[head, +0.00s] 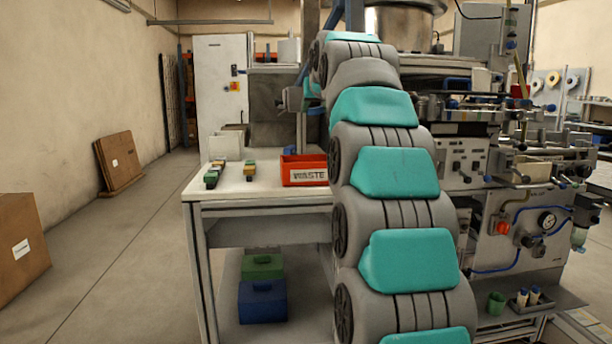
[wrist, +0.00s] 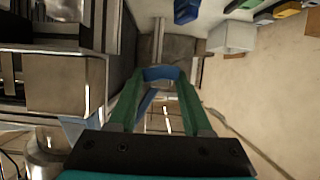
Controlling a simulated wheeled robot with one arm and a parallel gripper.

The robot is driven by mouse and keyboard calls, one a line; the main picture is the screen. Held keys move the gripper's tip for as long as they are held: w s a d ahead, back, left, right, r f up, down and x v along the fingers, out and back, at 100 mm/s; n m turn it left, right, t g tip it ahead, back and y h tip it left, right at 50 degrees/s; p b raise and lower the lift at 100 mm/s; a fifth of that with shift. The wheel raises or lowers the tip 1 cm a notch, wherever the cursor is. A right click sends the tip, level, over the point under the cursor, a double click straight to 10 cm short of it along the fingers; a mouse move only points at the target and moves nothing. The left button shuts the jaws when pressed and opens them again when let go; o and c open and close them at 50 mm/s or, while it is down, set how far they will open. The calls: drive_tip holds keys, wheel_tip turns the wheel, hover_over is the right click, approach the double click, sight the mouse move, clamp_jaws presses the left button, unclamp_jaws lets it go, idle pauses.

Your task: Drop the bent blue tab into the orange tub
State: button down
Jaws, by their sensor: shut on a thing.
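In the wrist view my gripper (wrist: 160,80) has two green fingers shut on a bent blue tab (wrist: 160,73). The tab spans the fingertips, and a blue strip hangs down between the fingers. The orange tub (head: 287,168), labelled WASTE, stands on the white table in the head view. My arm covers its right side. I cannot make out the tub in the wrist view.
The white table (head: 240,187) also holds a pale open box (head: 225,146) and small green and yellow pieces (head: 212,174). The pale box shows in the wrist view (wrist: 232,36), near another blue piece (wrist: 186,10). Machinery (head: 520,170) stands right of my arm.

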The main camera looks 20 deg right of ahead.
wheel_tip(320, 180, down, 6)
drive_tip(key=b, duration=0.4)
drive_tip(key=shift+r, duration=0.2)
drive_tip(key=shift+c, duration=1.3)
unclamp_jaws()
drive_tip(key=shift+s+r, duration=0.1)
drive_tip(key=v, duration=0.7)
drive_tip(key=shift+s+b, duration=0.3)
drive_tip(key=shift+b, duration=0.1)
drive_tip(key=shift+a, duration=0.15)
